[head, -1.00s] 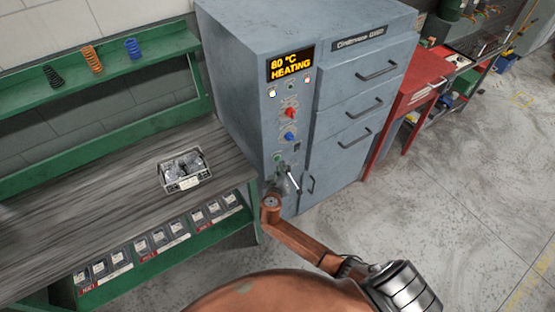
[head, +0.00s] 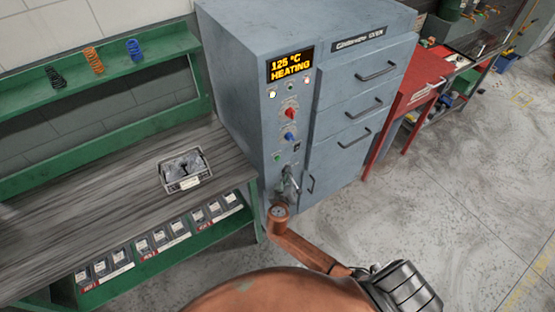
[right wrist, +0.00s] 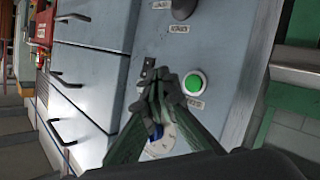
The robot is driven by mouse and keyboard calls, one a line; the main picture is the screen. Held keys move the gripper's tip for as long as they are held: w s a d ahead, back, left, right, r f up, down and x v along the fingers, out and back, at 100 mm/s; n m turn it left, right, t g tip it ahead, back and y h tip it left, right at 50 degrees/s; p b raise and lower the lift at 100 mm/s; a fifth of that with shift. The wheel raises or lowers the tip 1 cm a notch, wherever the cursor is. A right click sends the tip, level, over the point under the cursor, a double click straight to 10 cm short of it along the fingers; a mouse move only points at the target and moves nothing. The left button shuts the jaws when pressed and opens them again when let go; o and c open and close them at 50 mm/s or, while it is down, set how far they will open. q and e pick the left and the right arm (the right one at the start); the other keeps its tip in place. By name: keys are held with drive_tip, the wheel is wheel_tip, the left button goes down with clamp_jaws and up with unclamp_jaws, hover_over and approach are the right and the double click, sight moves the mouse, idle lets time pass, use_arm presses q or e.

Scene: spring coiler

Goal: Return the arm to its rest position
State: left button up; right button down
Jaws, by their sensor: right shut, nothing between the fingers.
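My right gripper (head: 290,180) is in front of the lower control panel of the blue-grey oven (head: 350,95). In the right wrist view the gripper (right wrist: 160,78) has its fingers together with nothing between them. A lit green button (right wrist: 194,83) shows just right of the fingertips, and a blue knob (right wrist: 154,142) is partly hidden behind the fingers. Whether the fingertips touch the panel cannot be told. The oven display (head: 290,64) reads 125 °C HEATING. My left gripper is not in view.
A grey workbench (head: 110,200) on a green frame stands left of the oven, with a small metal tray (head: 181,184) on it. Black, orange and blue springs (head: 94,61) sit on the green shelf. The floor in front is open.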

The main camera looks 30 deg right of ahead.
idle(0.3)
drive_tip(key=s+f+n+g+y, duration=0.1)
drive_tip(key=s+f+g+y, duration=0.1)
drive_tip(key=s+f, duration=0.65)
drive_tip(key=s+d+f+n+g+y, duration=0.1)
drive_tip(key=s+f+n+g, duration=0.15)
drive_tip(key=f, duration=1.15)
drive_tip(key=s+f+g+y, duration=0.1)
drive_tip(key=s+f+y, duration=0.1)
drive_tip(key=s+f, duration=0.65)
drive_tip(key=s+a+f+g+y, duration=0.1)
drive_tip(key=s+f, duration=0.6)
drive_tip(key=s, duration=0.5)
drive_tip(key=s+a+f+g+y, duration=0.1)
drive_tip(key=s+a+f+g, duration=0.1)
drive_tip(key=s+f, duration=0.5)
drive_tip(key=s+a+f+g+y+b, duration=0.1)
drive_tip(key=s+f, duration=0.6)
drive_tip(key=s, duration=1)
drive_tip(key=shift+s+a+f+g+y, duration=0.25)
drive_tip(key=shift+s+f+g+y, duration=0.05)
drive_tip(key=shift+g+y, duration=0.2)
